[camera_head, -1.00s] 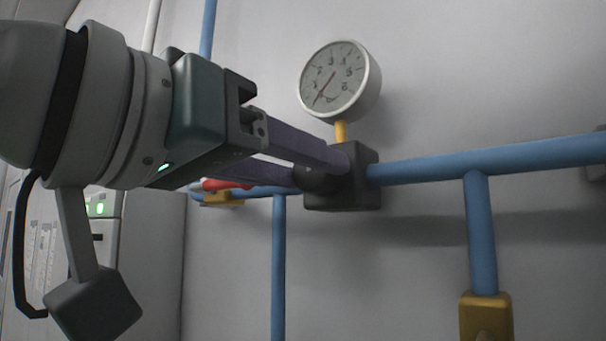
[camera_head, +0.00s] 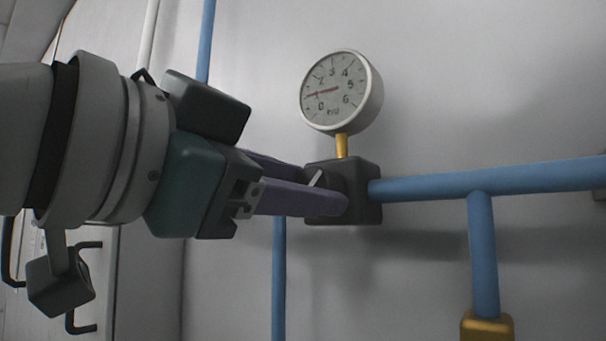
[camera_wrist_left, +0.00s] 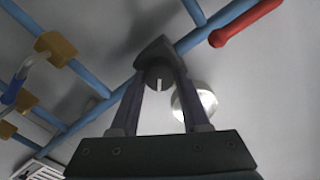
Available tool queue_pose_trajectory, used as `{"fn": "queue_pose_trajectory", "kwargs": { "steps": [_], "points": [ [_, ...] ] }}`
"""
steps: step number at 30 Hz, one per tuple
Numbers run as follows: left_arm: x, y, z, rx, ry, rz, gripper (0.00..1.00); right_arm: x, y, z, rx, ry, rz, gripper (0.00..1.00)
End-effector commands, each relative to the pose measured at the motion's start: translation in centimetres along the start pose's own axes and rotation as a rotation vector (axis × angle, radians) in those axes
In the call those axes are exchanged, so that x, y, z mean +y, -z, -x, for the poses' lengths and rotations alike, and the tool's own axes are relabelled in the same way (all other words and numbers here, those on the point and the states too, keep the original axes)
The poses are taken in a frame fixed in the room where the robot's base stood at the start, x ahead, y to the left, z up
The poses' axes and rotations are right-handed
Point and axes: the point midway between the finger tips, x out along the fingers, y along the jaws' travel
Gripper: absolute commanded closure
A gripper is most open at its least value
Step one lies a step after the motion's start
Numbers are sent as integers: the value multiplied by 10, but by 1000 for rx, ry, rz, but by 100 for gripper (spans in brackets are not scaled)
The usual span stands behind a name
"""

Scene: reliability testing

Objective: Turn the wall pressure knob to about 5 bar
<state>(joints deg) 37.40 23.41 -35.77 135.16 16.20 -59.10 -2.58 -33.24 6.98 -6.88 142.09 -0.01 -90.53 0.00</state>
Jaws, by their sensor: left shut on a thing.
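The round pressure gauge (camera_head: 342,92) is on the wall above a black valve block (camera_head: 368,190), joined to it by a short yellow stem. Its red needle points left, close to the 1 mark. The dark knob (camera_head: 329,182) with a white pointer line sits on the front of the block, partly hidden by my fingers. My left gripper (camera_head: 322,190) is shut on the knob, one purple finger on each side. In the left wrist view the knob (camera_wrist_left: 158,72) shows between the two fingertips, its white line visible. My right gripper is not in view.
A blue pipe (camera_head: 500,180) runs right from the block, with a branch dropping to a yellow fitting (camera_head: 487,328). Another blue pipe (camera_head: 279,280) goes down below my gripper. The left wrist view shows a red handle (camera_wrist_left: 245,22) near the pipes.

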Motion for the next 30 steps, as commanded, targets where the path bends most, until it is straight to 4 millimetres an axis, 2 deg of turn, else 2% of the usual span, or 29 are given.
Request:
{"fn": "queue_pose_trajectory", "kwargs": {
  "steps": [15, 24, 30],
  "points": [
    [-1, 0, -1, -13, 0, -456, 100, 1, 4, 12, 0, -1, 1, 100],
    [0, 0, -1, -15, 1, -611, 100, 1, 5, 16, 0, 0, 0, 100],
    [0, -1, -1, -16, 0, -655, 100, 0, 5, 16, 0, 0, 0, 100]
  ]
}}
